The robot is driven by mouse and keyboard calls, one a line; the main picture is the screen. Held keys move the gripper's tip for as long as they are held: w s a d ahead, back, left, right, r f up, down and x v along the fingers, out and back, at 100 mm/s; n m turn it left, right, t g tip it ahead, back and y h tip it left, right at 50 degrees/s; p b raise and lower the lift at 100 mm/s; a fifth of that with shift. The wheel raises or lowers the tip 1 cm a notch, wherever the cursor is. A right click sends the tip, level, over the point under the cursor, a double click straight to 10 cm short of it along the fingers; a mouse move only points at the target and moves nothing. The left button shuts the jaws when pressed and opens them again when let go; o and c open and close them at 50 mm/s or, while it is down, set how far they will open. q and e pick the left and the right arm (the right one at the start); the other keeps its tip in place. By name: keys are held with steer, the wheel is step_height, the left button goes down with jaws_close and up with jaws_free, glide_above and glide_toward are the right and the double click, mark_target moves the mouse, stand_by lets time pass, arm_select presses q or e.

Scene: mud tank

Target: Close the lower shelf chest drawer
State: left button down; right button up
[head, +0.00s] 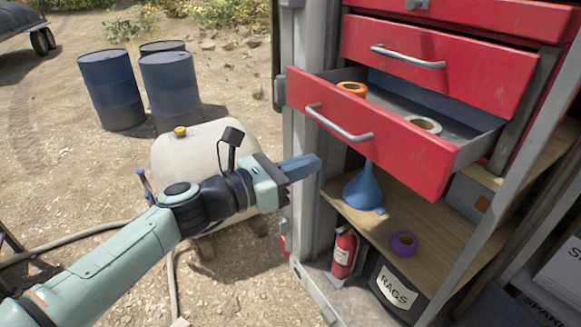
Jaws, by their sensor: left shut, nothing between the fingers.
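The red chest's lower drawer (400,148) stands open at the right of the head view. Its front faces the lower left, with a grey bar handle (338,124). An orange tape roll (352,89) and a white tape roll (424,125) lie inside it. My left gripper (316,163) is shut and empty, a little below and left of the drawer front, with its fingers pointing right. I see no clear contact with the drawer. My right gripper is not in view.
The drawer above (437,60) looks shut. A wooden shelf (400,222) below holds a blue funnel (364,190) and a purple tape roll (404,244). A fire extinguisher (344,252) and a rags bin (397,290) stand underneath. A white tank (195,150) is behind my left arm.

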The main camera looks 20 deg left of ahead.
mark_target(355, 148)
arm_select(q)
steer(key=p+x, duration=0.1)
steer(key=x, duration=0.7)
steer(key=shift+w+d, duration=0.15)
steer(key=shift+w, duration=0.1)
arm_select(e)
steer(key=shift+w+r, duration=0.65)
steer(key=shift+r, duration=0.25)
